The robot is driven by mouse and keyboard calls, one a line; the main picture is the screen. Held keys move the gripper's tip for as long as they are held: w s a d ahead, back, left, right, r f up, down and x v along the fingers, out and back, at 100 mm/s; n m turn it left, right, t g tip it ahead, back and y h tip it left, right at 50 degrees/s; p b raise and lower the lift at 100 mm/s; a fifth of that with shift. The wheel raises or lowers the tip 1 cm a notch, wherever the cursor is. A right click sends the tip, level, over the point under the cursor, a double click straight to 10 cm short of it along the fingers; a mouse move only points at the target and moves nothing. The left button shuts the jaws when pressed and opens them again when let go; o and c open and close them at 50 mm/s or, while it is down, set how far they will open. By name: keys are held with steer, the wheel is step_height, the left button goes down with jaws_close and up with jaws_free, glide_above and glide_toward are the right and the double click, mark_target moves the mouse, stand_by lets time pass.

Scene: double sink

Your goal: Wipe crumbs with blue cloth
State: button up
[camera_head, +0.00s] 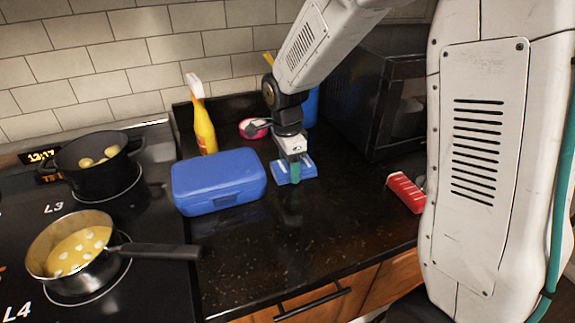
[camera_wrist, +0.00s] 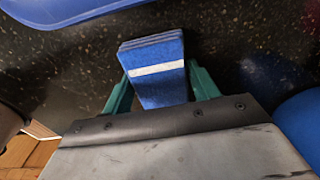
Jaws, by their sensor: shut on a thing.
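The blue cloth (camera_head: 283,174) is a folded block with a white stripe, low over or on the black counter, right of the blue box. My gripper (camera_head: 295,178) points down with its teal fingers shut on it. In the wrist view the cloth (camera_wrist: 158,80) sits between the two teal fingers of my gripper (camera_wrist: 160,92). Whether its underside touches the counter cannot be told. Small pale specks (camera_head: 260,248) show on the dark counter in front; I cannot tell crumbs from the stone's own pattern.
A closed blue box (camera_head: 218,182) stands close left of the cloth. A yellow spray bottle (camera_head: 202,125), a pink item (camera_head: 253,128) and a black microwave (camera_head: 375,105) stand behind. A red-and-white thing (camera_head: 406,192) lies right. A pan (camera_head: 75,250) and pot (camera_head: 95,165) are on the stove. The front counter is clear.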

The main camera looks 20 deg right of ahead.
steer(key=shift+r, duration=3.05)
steer(key=shift+r, duration=1.5)
